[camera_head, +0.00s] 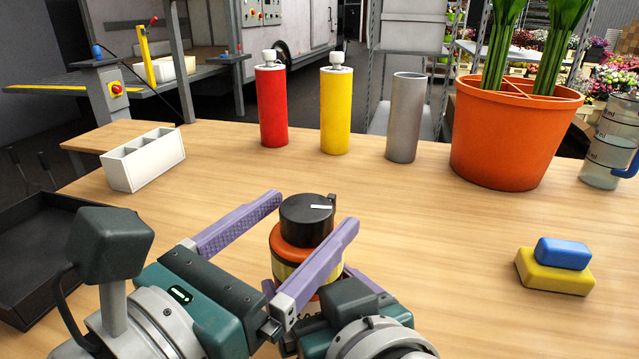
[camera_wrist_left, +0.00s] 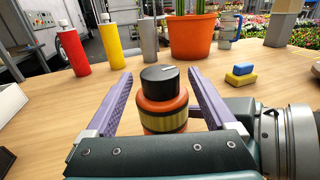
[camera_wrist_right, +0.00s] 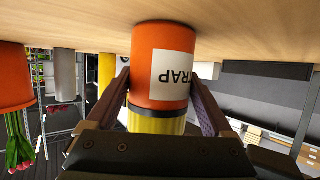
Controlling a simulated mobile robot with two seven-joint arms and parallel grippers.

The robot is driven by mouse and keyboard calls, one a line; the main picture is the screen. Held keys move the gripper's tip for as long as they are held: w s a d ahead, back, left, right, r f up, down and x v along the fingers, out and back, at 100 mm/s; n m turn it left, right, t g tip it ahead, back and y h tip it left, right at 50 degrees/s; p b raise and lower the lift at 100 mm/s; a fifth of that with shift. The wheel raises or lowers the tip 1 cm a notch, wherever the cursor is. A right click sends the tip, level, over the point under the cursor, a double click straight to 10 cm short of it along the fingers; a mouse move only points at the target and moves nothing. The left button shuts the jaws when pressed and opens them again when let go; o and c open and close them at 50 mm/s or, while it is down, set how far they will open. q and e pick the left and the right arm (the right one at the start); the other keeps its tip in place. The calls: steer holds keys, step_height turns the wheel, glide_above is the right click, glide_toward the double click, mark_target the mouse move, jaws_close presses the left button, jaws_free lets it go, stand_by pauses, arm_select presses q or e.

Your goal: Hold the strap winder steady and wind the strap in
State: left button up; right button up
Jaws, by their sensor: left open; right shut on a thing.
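The strap winder (camera_head: 292,256) is an upright orange cylinder with a yellow strap band and a black knob (camera_head: 306,220) on top. A white mark on the knob points right in the head view. My left gripper (camera_head: 313,213) is open, with its purple fingers on either side of the knob and gaps between. The left wrist view also shows the winder (camera_wrist_left: 162,101) between these fingers. My right gripper (camera_wrist_right: 160,88) is shut on the winder's body, seen upside down in the right wrist view with a white label (camera_wrist_right: 172,74).
A red bottle (camera_head: 271,105), a yellow bottle (camera_head: 335,108), a grey cylinder (camera_head: 405,117) and an orange pot (camera_head: 508,132) stand at the back. A white divided box (camera_head: 143,165) is at left. Blue and yellow sponges (camera_head: 555,275) lie at right. The wooden table between is clear.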

mark_target(324, 200)
arm_select(q)
steer(key=x, duration=0.4)
steer(key=shift+w+d, duration=0.25)
steer(key=shift+w, duration=0.1)
steer(key=c, duration=1.4)
